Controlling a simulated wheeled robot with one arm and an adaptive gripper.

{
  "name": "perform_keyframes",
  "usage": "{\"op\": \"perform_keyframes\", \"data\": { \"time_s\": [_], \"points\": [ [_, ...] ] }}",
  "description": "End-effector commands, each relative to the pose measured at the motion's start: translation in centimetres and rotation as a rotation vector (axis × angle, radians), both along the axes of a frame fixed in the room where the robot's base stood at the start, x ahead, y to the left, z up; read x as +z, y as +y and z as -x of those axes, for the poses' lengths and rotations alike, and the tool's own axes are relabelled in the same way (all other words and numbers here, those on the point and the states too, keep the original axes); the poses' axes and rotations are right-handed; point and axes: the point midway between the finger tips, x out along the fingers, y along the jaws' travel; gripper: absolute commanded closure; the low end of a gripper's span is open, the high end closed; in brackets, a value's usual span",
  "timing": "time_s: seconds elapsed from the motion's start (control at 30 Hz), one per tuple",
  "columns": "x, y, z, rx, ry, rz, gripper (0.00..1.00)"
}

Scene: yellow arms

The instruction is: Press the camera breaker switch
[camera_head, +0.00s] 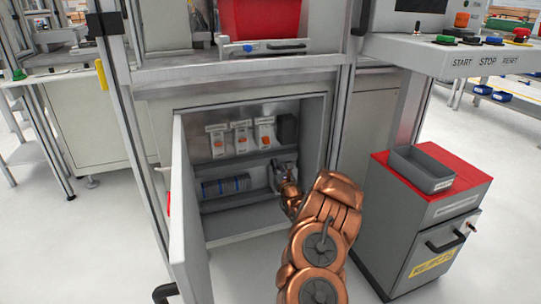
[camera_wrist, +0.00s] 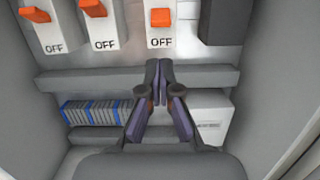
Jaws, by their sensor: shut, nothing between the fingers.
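Three white breakers with orange switches sit in a row in the open cabinet: left (camera_head: 217,144), middle (camera_head: 242,139), right (camera_head: 265,136). In the wrist view the left switch (camera_wrist: 35,14), middle switch (camera_wrist: 93,7) and right switch (camera_wrist: 160,17) each have OFF printed below. The labels above them in the head view are too small to read, so I cannot tell which is the camera breaker. My gripper (camera_wrist: 160,72) is shut and empty, its fingertips below the right breaker, apart from it in the picture. It is inside the cabinet's right side in the head view (camera_head: 283,170).
A black box (camera_head: 287,128) is right of the breakers. Below are a grey ledge (camera_wrist: 90,80), a blue-and-grey terminal row (camera_wrist: 95,112) and a white box (camera_wrist: 210,115). The cabinet door (camera_head: 190,215) stands open at left. A red-topped cart (camera_head: 440,205) stands at right.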

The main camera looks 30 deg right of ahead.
Motion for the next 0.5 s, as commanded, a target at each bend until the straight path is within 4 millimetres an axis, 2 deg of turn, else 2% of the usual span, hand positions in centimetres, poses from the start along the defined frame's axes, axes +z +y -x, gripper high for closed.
{"op": "perform_keyframes", "data": {
  "time_s": [0.5],
  "points": [
    [0.9, -2.0, -5.4, -0.006, -0.001, 0.005, 1.0]
  ]
}}
